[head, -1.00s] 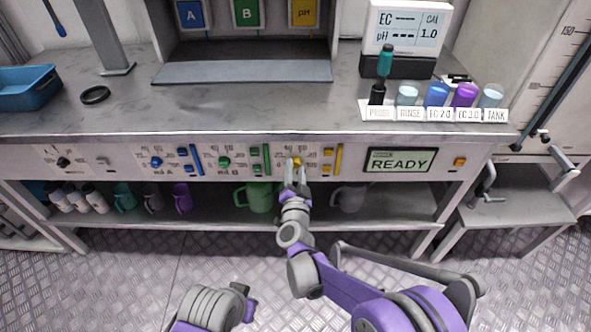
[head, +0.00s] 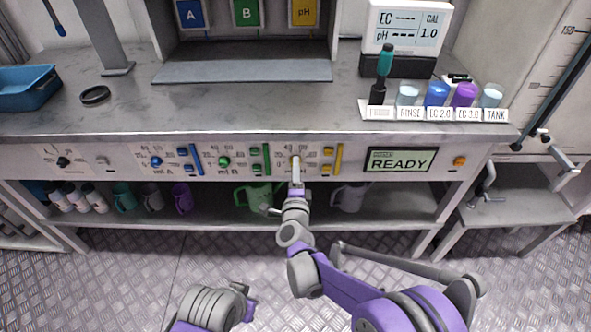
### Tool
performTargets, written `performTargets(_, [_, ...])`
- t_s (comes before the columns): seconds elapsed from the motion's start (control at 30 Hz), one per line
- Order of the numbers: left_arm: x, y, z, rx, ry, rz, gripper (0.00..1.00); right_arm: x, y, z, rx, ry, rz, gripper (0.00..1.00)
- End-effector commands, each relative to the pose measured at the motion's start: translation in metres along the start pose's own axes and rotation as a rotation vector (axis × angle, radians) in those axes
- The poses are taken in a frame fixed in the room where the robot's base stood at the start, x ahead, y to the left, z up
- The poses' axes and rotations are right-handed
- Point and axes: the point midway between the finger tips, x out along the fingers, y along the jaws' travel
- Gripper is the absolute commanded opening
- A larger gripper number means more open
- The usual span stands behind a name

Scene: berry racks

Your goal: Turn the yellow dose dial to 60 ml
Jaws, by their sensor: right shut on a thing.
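The yellow dose dial (head: 295,161) is on the front panel of the bench, below the pH bay, with a printed scale around it. My right gripper (head: 296,167) is at the dial, its fingers shut on it and hiding most of it. Where the dial points cannot be read. My left arm shows only in part at the bottom of the head view; its gripper is not clearly visible.
A blue dial (head: 156,162) and a green dial (head: 224,161) are to the left on the panel (head: 120,172). A yellow slider (head: 339,159) and a display reading READY (head: 399,160) are to the right. Mugs and bottles stand on the shelf below.

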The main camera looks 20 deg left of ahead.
Motion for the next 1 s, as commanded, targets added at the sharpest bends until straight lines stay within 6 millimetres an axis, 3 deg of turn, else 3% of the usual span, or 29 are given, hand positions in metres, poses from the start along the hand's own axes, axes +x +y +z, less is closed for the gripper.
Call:
performTargets(0.6, [0.0034,0.0,0.0008,0.0,-0.001,0.0,0.0,-0.0003,0.0004,0.0002,0.538,0.0,0.001,0.0])
performTargets(1.0, [0.0045,0.0,0.0011,0.0,-0.001,0.0,0.0,-0.0003,0.0003,0.0002,0.703,0.0,0.001,0.0])
